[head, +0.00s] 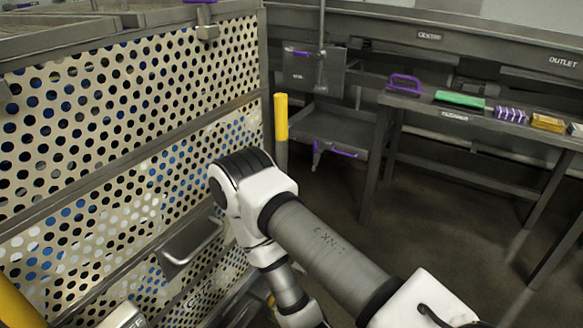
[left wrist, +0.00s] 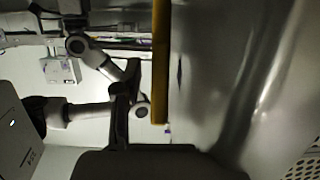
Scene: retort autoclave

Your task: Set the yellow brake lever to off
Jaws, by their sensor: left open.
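A yellow upright bar with a grey lower part (head: 281,117) stands at the right end of the perforated cart wall in the head view. I cannot tell for sure whether it is the brake lever or which setting it marks. In the left wrist view a long yellow bar (left wrist: 161,60) comes down from the top edge, its lower end just above the dark parts of my left gripper (left wrist: 165,150). That gripper is open, and I see nothing held in it. Contact with the bar cannot be made out. My right gripper is not visible.
A perforated cart wall (head: 110,100) with a metal handle (head: 193,242) fills the left. A bench at the right carries a purple handle (head: 404,84), a green block (head: 459,100) and other small items. The floor (head: 420,215) before the bench is clear. My arm crosses the lower middle.

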